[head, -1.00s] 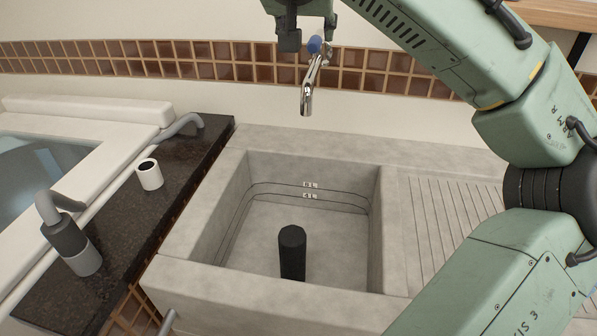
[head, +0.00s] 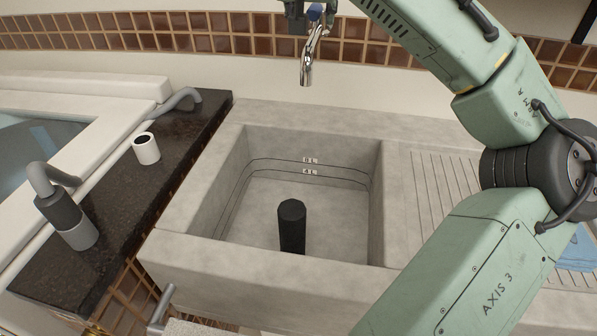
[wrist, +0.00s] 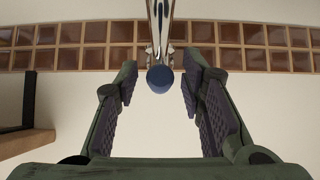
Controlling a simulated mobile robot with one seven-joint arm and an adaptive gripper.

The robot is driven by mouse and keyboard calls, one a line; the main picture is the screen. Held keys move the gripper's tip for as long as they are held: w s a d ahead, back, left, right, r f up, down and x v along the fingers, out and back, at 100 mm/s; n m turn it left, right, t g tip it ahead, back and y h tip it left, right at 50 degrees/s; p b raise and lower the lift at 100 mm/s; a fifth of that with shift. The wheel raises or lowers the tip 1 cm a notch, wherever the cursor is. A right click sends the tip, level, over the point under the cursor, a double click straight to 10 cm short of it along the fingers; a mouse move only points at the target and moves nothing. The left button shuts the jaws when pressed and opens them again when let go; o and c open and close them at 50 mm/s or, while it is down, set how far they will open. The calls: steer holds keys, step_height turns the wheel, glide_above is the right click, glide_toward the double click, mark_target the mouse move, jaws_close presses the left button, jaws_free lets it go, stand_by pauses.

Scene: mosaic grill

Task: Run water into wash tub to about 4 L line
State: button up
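The wash tub (head: 260,258) is a grey stone basin with 4 L and 8 L lines marked on its back wall. I see no water in it. A dark upright cylinder (head: 292,226) stands on its floor. The chrome tap (head: 308,62) hangs over the tub's back edge, and no stream shows from its spout. Its blue knob (wrist: 160,78) lies between my gripper's fingers in the wrist view. My gripper (wrist: 157,85) is open, with gaps on both sides of the knob. In the head view the gripper is mostly cut off at the top edge.
A ribbed stone drainboard (head: 437,190) lies right of the tub, partly behind my arm. A dark counter (head: 120,215) on the left holds a white cup (head: 146,148) and a grey fixture (head: 70,218). A blue cloth (head: 577,250) is at the right.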

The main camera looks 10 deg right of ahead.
steer(key=c, duration=0.7)
steer(key=shift+w+d+r+p, duration=0.1)
steer(key=shift+w+r+p, duration=0.2)
steer(key=shift+r+p, duration=0.5)
steer(key=shift+w+d+r+p, duration=0.15)
steer(key=shift+w+r+p, duration=0.2)
steer(key=shift+r+p, duration=0.4)
steer(key=shift+w+d+r+p, duration=0.1)
steer(key=shift+w+r+p, duration=0.2)
steer(key=shift+r+p, duration=0.45)
steer(key=shift+r, duration=0.15)
steer(key=shift+c, duration=0.3)
stand_by(4.5)
